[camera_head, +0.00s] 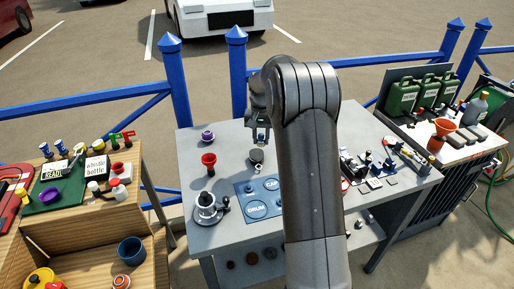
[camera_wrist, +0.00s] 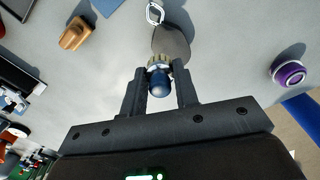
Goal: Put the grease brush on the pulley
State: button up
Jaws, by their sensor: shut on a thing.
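My gripper (camera_head: 262,137) is over the grey table, and its fingers show in the wrist view (camera_wrist: 160,88). It is shut on a blue-handled piece with a brass-coloured collar, which looks like the grease brush (camera_wrist: 159,83). The blue end points toward the wrist camera, so the far end is hidden. A dark grey rounded piece with a metal loop, which looks like the pulley (camera_wrist: 172,42), lies just beyond the brush; it also shows below my gripper in the head view (camera_head: 256,156). The brush overlaps its edge in the wrist view. I cannot tell whether they touch.
A purple ringed piece (camera_head: 207,136), a red cup (camera_head: 208,160) and a winch (camera_head: 208,208) stand left on the table. A blue panel (camera_head: 260,200) lies in front. A wooden block (camera_wrist: 76,33) lies beside the pulley. Small parts crowd the table's right side.

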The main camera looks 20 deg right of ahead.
aim_at(257, 155)
jog(key=shift+w+a+f, duration=0.45)
jog(key=shift+w+a, duration=0.05)
jog(key=shift+a, duration=0.1)
jog(key=shift+f, duration=2)
jog(key=shift+f, duration=0.1)
jog(key=o, duration=0.9)
jog(key=shift+o, duration=0.2)
